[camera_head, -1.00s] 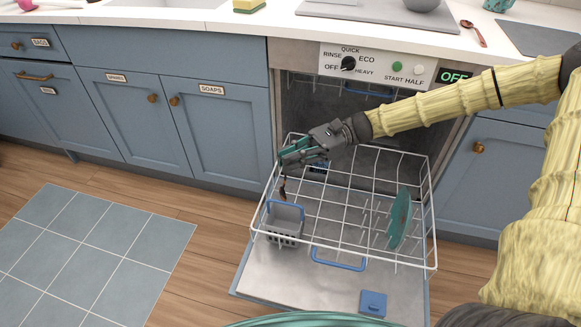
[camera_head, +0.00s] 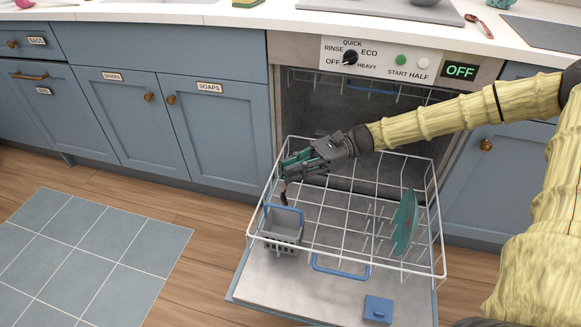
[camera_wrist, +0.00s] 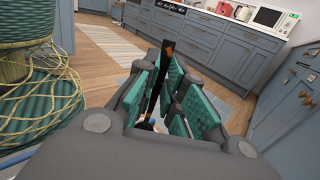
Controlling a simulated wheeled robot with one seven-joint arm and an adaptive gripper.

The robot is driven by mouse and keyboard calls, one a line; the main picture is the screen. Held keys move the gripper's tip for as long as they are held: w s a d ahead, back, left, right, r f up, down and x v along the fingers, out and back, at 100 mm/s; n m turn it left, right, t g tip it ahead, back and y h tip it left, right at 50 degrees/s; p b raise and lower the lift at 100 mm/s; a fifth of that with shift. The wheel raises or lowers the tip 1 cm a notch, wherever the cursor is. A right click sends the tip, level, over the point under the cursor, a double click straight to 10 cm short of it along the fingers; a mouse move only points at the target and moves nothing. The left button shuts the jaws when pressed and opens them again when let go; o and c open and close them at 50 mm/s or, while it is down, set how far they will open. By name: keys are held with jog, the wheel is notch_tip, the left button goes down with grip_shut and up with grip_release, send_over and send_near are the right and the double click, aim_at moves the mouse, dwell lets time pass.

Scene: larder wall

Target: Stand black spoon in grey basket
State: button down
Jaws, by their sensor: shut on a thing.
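My gripper (camera_head: 300,168) is shut on the black spoon (camera_head: 285,192), above the back left part of the dishwasher rack. The spoon's lower part hangs below the fingers in the head view. The grey basket (camera_head: 283,232), with a blue handle, stands in the front left of the rack. The spoon's lower end is just above and behind the basket's handle, and it appears outside the basket; the exact gap cannot be told.
The white wire rack (camera_head: 400,262) is pulled out over the open dishwasher door (camera_head: 270,289). A teal plate (camera_head: 404,222) stands on its right side. A blue handle (camera_head: 340,271) is at the rack's front. A brown spoon (camera_head: 478,25) lies on the counter.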

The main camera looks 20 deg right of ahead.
notch_tip(320, 180, down, 8)
jog(key=b, duration=0.3)
jog(key=shift+f, duration=0.2)
dwell(0.7)
dwell(0.3)
jog(key=c, duration=1.4)
grip_release()
jog(key=shift+c, duration=0.2)
jog(key=w+d, duration=0.2)
jog(key=d, duration=0.9)
jog(key=shift+w+d, duration=0.15)
jog(key=shift+d, duration=0.25)
